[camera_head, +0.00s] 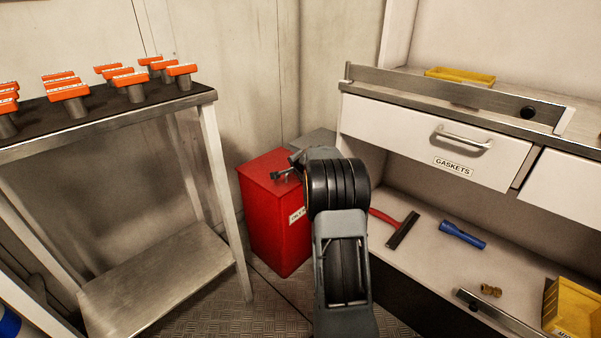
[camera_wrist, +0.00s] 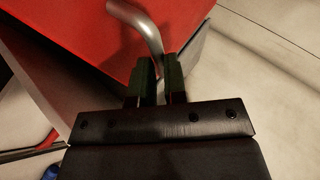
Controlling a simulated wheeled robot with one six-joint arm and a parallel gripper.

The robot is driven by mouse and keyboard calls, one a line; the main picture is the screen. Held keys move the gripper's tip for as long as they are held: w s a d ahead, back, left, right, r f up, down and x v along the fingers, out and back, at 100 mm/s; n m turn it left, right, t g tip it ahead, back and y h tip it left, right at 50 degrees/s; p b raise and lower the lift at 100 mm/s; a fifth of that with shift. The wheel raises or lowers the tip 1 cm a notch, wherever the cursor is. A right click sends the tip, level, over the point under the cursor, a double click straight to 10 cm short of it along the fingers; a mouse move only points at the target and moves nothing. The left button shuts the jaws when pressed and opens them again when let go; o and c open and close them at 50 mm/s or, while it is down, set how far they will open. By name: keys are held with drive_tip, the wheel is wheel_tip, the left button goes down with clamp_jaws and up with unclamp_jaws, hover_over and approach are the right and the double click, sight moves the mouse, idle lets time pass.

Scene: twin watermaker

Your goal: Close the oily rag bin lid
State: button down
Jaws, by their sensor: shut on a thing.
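The red oily rag bin (camera_head: 285,225) stands on the floor between the metal stand and the drawer bench, with a white label on its front. Its red lid (camera_head: 258,170) forms the top; I cannot tell whether it lies fully flush. My gripper (camera_head: 287,172) is over the lid's front part. In the wrist view, a curved grey metal handle (camera_wrist: 143,22) rises from the red lid (camera_wrist: 70,28) and runs down between my gripper's two dark fingers (camera_wrist: 156,75). The fingers are shut on the handle, whose lower end they hide.
A metal stand (camera_head: 150,285) with orange-topped pieces (camera_head: 130,80) is at the left. A bench (camera_head: 425,235) at the right bears a red-handled scraper (camera_head: 400,228), a blue torch (camera_head: 462,235) and a yellow bin (camera_head: 573,310). A GASKETS drawer (camera_head: 430,140) is above.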

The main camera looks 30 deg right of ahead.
drive_tip(key=shift+s+f, duration=0.2)
drive_tip(key=shift+f, duration=0.45)
drive_tip(key=shift+s+f, duration=0.2)
drive_tip(key=shift+f, duration=0.4)
drive_tip(key=c, duration=1.2)
unclamp_jaws()
drive_tip(key=shift+d, duration=0.1)
drive_tip(key=shift+o, duration=0.2)
drive_tip(key=w+r+p+v, duration=0.1)
drive_tip(key=p+v, duration=0.1)
drive_tip(key=v, duration=1.2)
drive_tip(key=shift+s+r, duration=0.2)
drive_tip(key=shift+d, duration=0.1)
drive_tip(key=s+a+r+n+g+y+p, duration=0.1)
drive_tip(key=s+a+r+n+y+p, duration=0.3)
drive_tip(key=a+r+p, duration=0.6)
drive_tip(key=s+a+r+n+g+p, duration=0.1)
drive_tip(key=s+a+r+n+p, duration=0.3)
drive_tip(key=a+r+p, duration=0.65)
drive_tip(key=s+a+r+n+g+p, duration=0.2)
drive_tip(key=s+a+r+n+p, duration=0.1)
drive_tip(key=s+r+p, duration=0.4)
drive_tip(key=s+a+r+n+g+p, duration=0.2)
drive_tip(key=s+r+n+p, duration=0.4)
drive_tip(key=r+p, duration=0.5)
drive_tip(key=shift+s+a+h+p, duration=0.3)
drive_tip(key=shift+s+a+p, duration=0.45)
drive_tip(key=shift+p, duration=0.35)
